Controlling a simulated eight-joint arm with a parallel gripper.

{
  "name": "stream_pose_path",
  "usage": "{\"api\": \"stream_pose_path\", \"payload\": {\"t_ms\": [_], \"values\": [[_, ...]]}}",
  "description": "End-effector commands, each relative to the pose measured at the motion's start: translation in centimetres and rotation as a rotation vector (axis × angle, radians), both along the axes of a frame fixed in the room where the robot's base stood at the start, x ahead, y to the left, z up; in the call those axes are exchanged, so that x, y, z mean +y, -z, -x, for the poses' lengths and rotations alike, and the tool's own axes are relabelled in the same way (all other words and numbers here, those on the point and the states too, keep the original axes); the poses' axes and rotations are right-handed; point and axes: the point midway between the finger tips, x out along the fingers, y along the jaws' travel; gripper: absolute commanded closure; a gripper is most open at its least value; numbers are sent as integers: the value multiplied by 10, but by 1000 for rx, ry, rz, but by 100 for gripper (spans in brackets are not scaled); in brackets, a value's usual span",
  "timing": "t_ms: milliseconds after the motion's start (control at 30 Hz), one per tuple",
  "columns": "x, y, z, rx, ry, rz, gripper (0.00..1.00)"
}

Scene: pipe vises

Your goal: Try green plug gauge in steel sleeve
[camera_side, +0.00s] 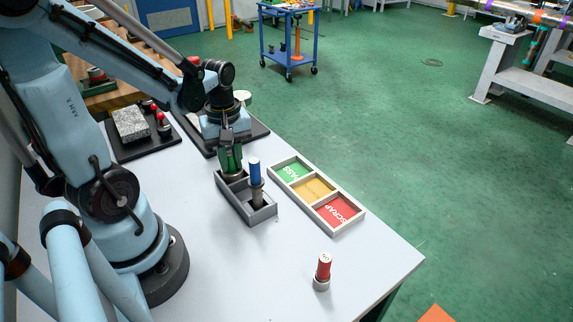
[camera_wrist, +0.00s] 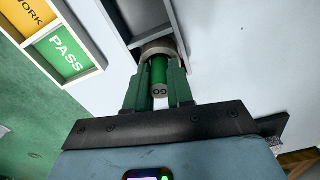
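The green plug gauge (camera_wrist: 160,76), with "GO" on its end, lies between the fingers of my gripper (camera_wrist: 160,88) in the wrist view. The fingers look closed against its green handle. A grey-brown round rim (camera_wrist: 158,46) shows around its far end; I cannot tell whether this is part of the gauge or a sleeve. In the side view my gripper (camera_side: 231,162) points down at the back compartment of the grey tray (camera_side: 258,217), its fingers hiding most of the gauge. No steel sleeve is clearly identifiable; a grey ring (camera_side: 321,285) surrounds the base of the red gauge.
A blue-handled gauge (camera_side: 255,171) stands upright in the tray, close to my gripper. The red gauge (camera_side: 323,267) stands near the table's front right. A sorting tray (camera_side: 345,228) with PASS, yellow and SCRAP sections lies to the right. The front middle of the table is clear.

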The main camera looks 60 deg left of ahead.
Motion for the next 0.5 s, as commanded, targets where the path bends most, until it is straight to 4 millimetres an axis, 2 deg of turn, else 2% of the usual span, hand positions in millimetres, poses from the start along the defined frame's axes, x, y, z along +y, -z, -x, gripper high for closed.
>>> {"api": "stream_pose_path", "payload": {"t_ms": [67, 500], "values": [[0, 0, 0, 0, 0, 0, 100], [0, -14, 0, 0, 0, 0, 100]]}}
